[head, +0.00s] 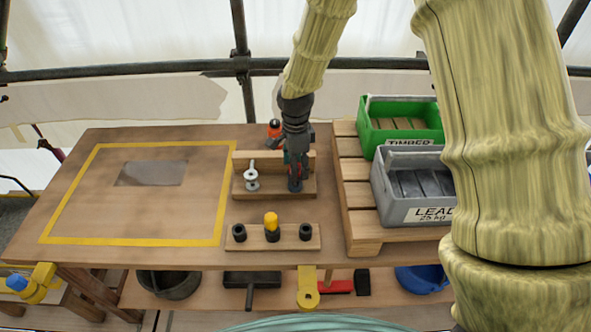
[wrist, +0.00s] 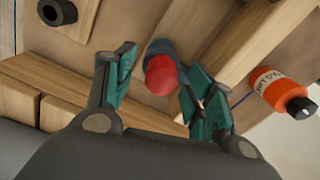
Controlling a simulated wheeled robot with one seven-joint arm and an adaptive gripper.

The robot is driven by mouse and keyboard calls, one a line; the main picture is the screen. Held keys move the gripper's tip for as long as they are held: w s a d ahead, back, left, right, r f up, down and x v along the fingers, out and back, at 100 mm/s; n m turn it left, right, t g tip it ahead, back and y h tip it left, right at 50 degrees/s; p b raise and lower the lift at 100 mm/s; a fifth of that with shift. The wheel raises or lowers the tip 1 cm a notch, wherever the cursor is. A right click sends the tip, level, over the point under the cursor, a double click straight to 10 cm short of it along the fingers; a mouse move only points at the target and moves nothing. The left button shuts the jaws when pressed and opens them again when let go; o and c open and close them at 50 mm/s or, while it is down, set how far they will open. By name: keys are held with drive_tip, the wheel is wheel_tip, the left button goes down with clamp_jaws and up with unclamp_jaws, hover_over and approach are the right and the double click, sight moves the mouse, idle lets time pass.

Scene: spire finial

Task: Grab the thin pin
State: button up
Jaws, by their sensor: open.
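My gripper (head: 296,172) points down over the right end of a small wooden rack (head: 240,188) in the head view. In the wrist view my gripper (wrist: 158,76) is open, with teal-padded fingers on either side of a red-topped piece with a dark grey-blue body (wrist: 161,76). The fingers look apart from it. In the head view my gripper mostly hides this piece. A silver piece with a thin stem and round flanges (head: 251,179) stands at the rack's left. I cannot tell for certain which of these is the thin pin.
A front board (head: 290,243) holds black sockets, with a yellow-topped piece (head: 271,220) in the middle one. An orange bottle (wrist: 285,93) stands behind the rack. Green (head: 400,118) and grey (head: 425,205) crates sit on a pallet at right. The yellow-outlined area (head: 140,205) is mostly clear.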

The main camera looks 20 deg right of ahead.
drive_tip(key=shift+w+f, duration=0.1)
drive_tip(key=c, duration=1.1)
